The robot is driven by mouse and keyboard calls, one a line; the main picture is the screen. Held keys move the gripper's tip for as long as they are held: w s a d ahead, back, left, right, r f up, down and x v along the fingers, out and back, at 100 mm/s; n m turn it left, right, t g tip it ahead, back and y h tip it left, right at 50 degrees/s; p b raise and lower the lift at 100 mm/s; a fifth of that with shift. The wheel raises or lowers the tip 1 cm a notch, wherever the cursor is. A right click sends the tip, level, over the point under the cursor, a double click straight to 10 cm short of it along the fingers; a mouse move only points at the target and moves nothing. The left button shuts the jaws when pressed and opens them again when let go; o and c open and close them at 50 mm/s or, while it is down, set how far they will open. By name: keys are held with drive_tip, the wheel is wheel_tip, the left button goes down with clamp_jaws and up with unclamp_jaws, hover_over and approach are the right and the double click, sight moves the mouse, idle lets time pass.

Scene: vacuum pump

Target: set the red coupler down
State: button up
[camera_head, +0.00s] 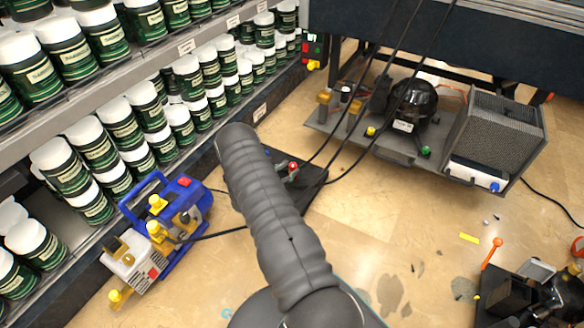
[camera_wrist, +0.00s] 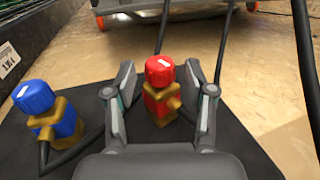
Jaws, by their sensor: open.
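The red coupler (camera_wrist: 158,72) stands upright in the wrist view, with a red cap and a brass and red lower body. Its base appears to rest on the black mat (camera_wrist: 92,92). My gripper (camera_wrist: 161,80) is open, with one finger on each side of the coupler and visible gaps between. The palm hides the near part of the mat. In the head view the red coupler (camera_head: 293,166) is a small red spot near the mat (camera_head: 314,182). My arm hides much of the gripper there.
A blue-capped coupler (camera_wrist: 35,97) stands left on the mat. Black hoses (camera_wrist: 222,45) run close behind and right. In the head view, a blue pump unit (camera_head: 190,220) stands left by shelves of bottles (camera_head: 120,130). A cart (camera_head: 400,150) is at the back.

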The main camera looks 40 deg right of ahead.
drive_tip(key=a, duration=0.6)
drive_tip(key=s+a, duration=0.1)
drive_tip(key=a, duration=0.2)
drive_tip(key=shift+a+p, duration=0.2)
drive_tip(key=shift+p, duration=0.1)
drive_tip(key=shift+w+a+r, duration=0.1)
drive_tip(key=shift+r, duration=0.2)
drive_tip(key=s+a+r+m+g+y, duration=0.2)
drive_tip(key=s+r+m, duration=0.15)
drive_tip(key=r, duration=0.65)
drive_tip(key=s+a+r+m+g+y, duration=0.1)
drive_tip(key=s+a+r+m+y, duration=0.2)
drive_tip(key=r, duration=0.6)
drive_tip(key=s+a+r+m+g+y, duration=0.15)
drive_tip(key=r+m, duration=0.35)
drive_tip(key=r, duration=0.5)
drive_tip(key=s+a+r+m+t+y, duration=0.3)
drive_tip(key=s+a+r+t+y, duration=0.1)
drive_tip(key=s+a+r, duration=0.4)
drive_tip(key=s+a+r+m+t+y, duration=0.4)
drive_tip(key=s+a+r+y, duration=0.3)
drive_tip(key=s+a, duration=0.3)
drive_tip(key=s, duration=0.3)
drive_tip(key=shift+s+a+r, duration=0.15)
drive_tip(key=shift+a+r, duration=0.1)
drive_tip(key=shift+r, duration=0.1)
drive_tip(key=shift+m+t+y, duration=0.25)
